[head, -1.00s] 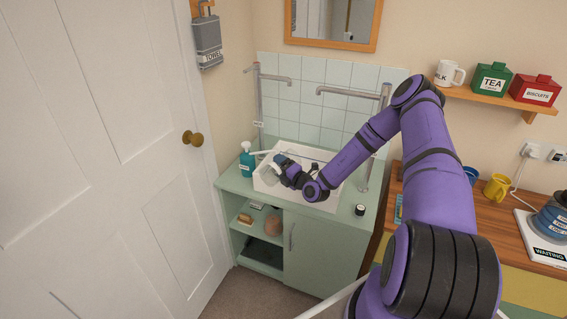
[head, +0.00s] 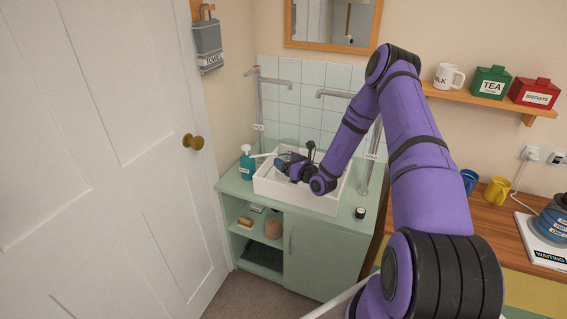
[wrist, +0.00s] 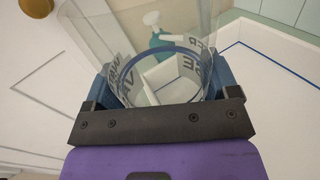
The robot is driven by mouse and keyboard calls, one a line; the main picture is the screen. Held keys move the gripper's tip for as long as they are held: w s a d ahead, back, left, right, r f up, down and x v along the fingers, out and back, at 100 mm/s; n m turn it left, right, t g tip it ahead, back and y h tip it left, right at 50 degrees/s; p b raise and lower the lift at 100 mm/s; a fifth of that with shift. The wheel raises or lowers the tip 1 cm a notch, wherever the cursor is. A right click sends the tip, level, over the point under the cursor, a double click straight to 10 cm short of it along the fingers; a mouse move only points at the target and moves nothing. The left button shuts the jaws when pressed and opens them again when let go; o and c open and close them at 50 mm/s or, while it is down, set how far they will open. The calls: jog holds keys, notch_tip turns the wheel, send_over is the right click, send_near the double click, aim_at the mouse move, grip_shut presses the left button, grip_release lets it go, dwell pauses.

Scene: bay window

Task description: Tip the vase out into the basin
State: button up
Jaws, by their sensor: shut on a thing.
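A clear glass vase (wrist: 120,35) with a pale lettered band is between the blue fingers of my gripper (wrist: 160,85) in the wrist view. My gripper is shut on it. In the head view my gripper (head: 282,164) is over the left part of the white basin (head: 302,199), and the vase is small and hard to make out there. Its tilt and whether anything is inside it are unclear. The white basin also shows below and right of the vase in the wrist view (wrist: 262,85). My arm hides part of the basin's inside.
A teal soap bottle (head: 246,163) stands left of the basin on the green counter (head: 236,185). Tall grey taps (head: 262,105) rise behind it, at left and right. A small dark jar (head: 360,212) is at the right front. A white door (head: 110,150) is at left.

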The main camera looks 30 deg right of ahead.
jog(key=shift+w+d+f+n, duration=0.2)
jog(key=shift+d+n, duration=0.3)
jog(key=shift+n, duration=0.4)
jog(key=shift+s+r, duration=0.1)
jog(key=shift+r, duration=1.35)
jog(key=s+a+m+h, duration=0.2)
jog(key=s+a+h, duration=0.2)
jog(key=s+a, duration=0.7)
jog(key=a, duration=0.3)
jog(key=shift+s+a+f+m, duration=0.2)
jog(key=shift+s+a+m, duration=0.05)
jog(key=shift+a+m, duration=0.15)
